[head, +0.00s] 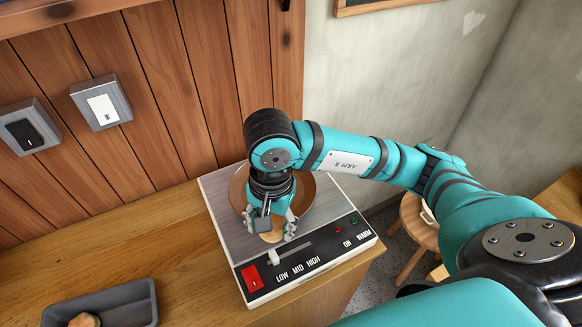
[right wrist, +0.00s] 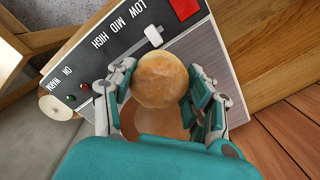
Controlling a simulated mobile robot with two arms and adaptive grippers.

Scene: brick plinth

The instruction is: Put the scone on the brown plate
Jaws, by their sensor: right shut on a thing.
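The scone (head: 271,237), round and golden brown, is between the fingers of my right gripper (head: 272,230). In the right wrist view the scone (right wrist: 161,80) fills the gap between the fingertips (right wrist: 163,74), which are shut on it. The brown plate (head: 307,192) is round and rests on the grey top of a warmer. My gripper and the scone are over the plate's near part and hide much of it. I cannot tell whether the scone touches the plate. My left gripper is not in view.
The warmer (head: 235,230) has a sloped black panel with a slider and a red switch, and stands on a wooden counter (head: 120,240). A dark grey tray (head: 135,293) with a brownish item (head: 84,321) is at the lower left. A stool (head: 411,225) stands right of the counter.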

